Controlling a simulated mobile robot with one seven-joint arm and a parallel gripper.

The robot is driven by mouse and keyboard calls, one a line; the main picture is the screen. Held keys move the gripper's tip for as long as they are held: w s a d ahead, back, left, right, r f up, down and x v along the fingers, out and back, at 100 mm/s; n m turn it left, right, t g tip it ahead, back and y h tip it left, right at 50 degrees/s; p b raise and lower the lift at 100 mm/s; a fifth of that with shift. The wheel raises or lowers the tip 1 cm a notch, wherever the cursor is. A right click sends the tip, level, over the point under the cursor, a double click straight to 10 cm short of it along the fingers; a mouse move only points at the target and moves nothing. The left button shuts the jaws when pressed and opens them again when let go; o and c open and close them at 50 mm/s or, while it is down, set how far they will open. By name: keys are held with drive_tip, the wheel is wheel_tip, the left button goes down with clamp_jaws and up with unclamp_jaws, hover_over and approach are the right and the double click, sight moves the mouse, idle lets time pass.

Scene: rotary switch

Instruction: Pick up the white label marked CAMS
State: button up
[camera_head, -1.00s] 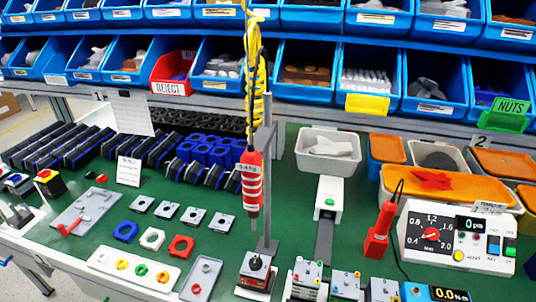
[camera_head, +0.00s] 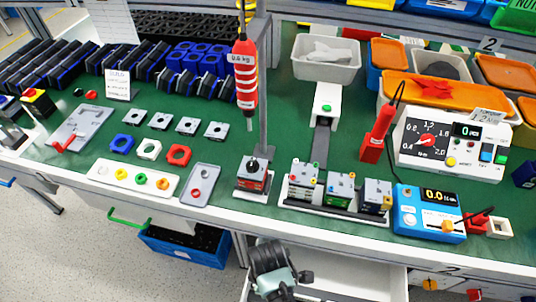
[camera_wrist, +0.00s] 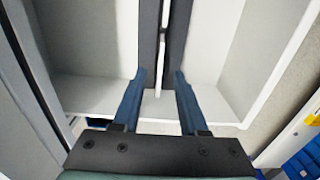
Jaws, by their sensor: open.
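I cannot read the word CAMS on anything in view. A small white card (camera_head: 118,85) with dark print stands on the green bench at the left in the head view, in front of the black and blue parts. Its print is too small to read. In the wrist view my gripper (camera_wrist: 160,76) is open, with two blue fingers apart and nothing held between them. The fingers are over a white compartment with a dark bar through its middle. In the head view, part of my arm shows at the bottom, below the bench front and far from the card.
A white drawer (camera_head: 350,275) stands open under the bench, beside my arm. A blue crate (camera_head: 183,246) is below the bench.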

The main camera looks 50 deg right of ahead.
drive_tip(key=shift+f, duration=0.95)
drive_tip(key=shift+c, duration=0.3)
clamp_jaws()
drive_tip(key=shift+r, duration=0.1)
